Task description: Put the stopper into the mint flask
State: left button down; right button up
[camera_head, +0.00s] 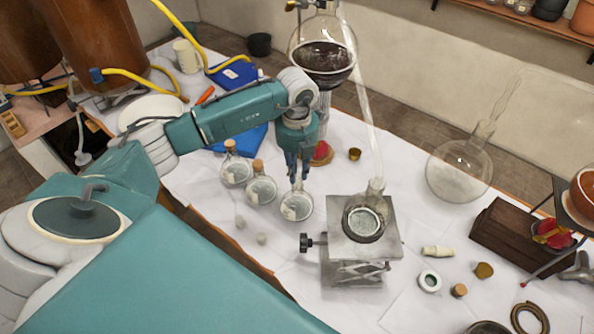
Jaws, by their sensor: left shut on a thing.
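Three small round glass flasks stand in a row on the white-covered table. The left flask (236,172) and the middle flask (261,189) each have a cork in the neck. The right flask (296,207) stands directly under my left gripper (298,180). My left gripper points down and is shut at this flask's neck, on what seems to be the stopper. The fingers hide the stopper and most of the neck, so I cannot tell whether it sits in the neck. The flasks look alike and a mint tint is not clear. My right gripper is out of view.
A metal lab jack (362,240) bearing a glass vessel stands close to the right. A large round flask (458,170) and a wooden box (515,235) are farther right. Loose small parts, including a cork (459,290), lie at the front right.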

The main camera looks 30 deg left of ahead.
aim_at(297, 175)
pick_arm(q)
jog(key=shift+f+b, duration=0.5)
jog(key=shift+b, duration=0.05)
dwell(1.2)
jog(key=c, duration=1.1)
grip_release()
jog(key=shift+r, duration=0.1)
jog(key=shift+r+p, duration=2.2)
jog(key=shift+r, duration=1.25)
jog(key=shift+f, duration=0.1)
